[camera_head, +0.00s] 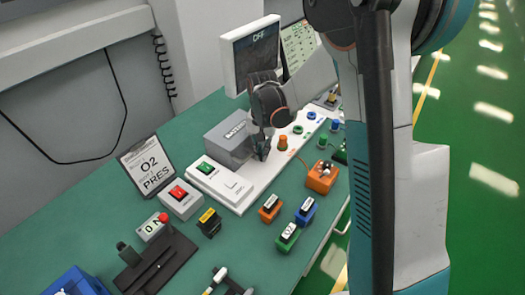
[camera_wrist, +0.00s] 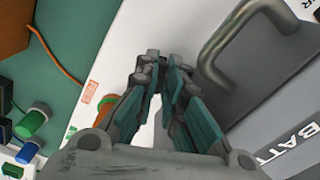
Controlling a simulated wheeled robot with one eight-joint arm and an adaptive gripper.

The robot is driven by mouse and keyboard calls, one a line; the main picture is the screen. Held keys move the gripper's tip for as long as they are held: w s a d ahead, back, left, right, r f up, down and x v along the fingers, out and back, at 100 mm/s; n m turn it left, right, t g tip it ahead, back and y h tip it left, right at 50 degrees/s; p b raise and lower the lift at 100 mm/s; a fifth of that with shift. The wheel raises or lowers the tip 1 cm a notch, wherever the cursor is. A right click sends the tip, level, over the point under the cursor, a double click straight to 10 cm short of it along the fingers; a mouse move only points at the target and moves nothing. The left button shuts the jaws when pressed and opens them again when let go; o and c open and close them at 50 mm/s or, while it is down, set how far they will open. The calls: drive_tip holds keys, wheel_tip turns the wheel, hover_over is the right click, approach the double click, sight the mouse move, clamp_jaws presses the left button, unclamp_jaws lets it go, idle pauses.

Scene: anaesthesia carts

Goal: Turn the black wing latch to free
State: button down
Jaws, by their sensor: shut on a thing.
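My gripper (camera_head: 262,150) reaches down to the white panel (camera_head: 235,203), close beside the grey battery box (camera_head: 226,141). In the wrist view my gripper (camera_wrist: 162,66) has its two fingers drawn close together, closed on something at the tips. The black wing latch is covered by the fingers in both views, so its turn angle cannot be seen. The battery box (camera_wrist: 275,108) fills the right of the wrist view, with its grey handle (camera_wrist: 212,45) near the fingers.
An orange knob (camera_head: 283,142) stands just right of my gripper. A box with a green switch (camera_head: 205,167) and an O2 PRES sign (camera_head: 147,166) are to the left. Orange, blue and green blocks (camera_head: 288,237) stand at the front. The monitor (camera_head: 255,52) stands behind.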

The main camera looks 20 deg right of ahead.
drive_tip(key=shift+m, duration=2)
drive_tip(key=c, duration=2)
unclamp_jaws()
drive_tip(key=shift+a, duration=0.1)
wheel_tip(320, 180, up, 12)
